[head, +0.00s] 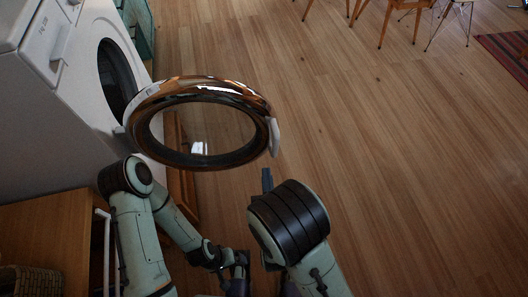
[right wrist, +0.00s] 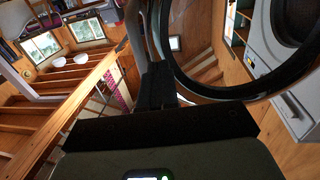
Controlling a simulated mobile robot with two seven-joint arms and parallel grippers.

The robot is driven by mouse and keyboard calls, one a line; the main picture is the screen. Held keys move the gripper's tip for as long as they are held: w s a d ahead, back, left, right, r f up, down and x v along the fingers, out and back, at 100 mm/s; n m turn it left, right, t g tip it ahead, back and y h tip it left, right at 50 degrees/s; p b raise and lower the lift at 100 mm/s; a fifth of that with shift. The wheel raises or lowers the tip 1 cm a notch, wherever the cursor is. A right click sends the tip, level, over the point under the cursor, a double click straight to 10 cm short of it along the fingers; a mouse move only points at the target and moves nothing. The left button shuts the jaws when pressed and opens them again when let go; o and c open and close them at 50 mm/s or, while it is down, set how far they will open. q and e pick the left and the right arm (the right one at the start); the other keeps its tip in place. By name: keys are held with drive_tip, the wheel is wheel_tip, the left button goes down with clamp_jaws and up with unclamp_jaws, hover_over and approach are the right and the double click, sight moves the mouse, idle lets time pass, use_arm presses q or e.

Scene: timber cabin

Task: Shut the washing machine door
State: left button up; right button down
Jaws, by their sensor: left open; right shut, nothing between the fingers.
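The white washing machine (head: 78,95) stands at the left of the head view with its dark round opening showing. Its door (head: 258,98), a glossy ring with a glass middle, stands wide open, hinged at the machine's front. A pale handle (head: 274,137) sits on the door's free edge. My right gripper (head: 267,178) is shut and empty just below that handle in the head view. In the right wrist view the right fingers (right wrist: 158,85) are close beside the door rim (right wrist: 190,82); contact is unclear. My left gripper (head: 236,262) is open and low, away from the door.
A wooden cabinet (head: 40,235) with a pale handle stands at the lower left, with a wicker basket (head: 20,280) there. The wooden floor (head: 400,170) to the right is clear. Chairs (head: 410,8) and a red rug (head: 505,50) are far off.

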sight(263, 139)
drive_tip(key=w, duration=0.3)
drive_tip(key=w+a, duration=0.1)
drive_tip(key=w, duration=0.2)
drive_tip(key=w+p, duration=0.1)
drive_tip(key=w, duration=0.2)
drive_tip(key=shift+w+a, duration=0.2)
drive_tip(key=shift+a, duration=0.05)
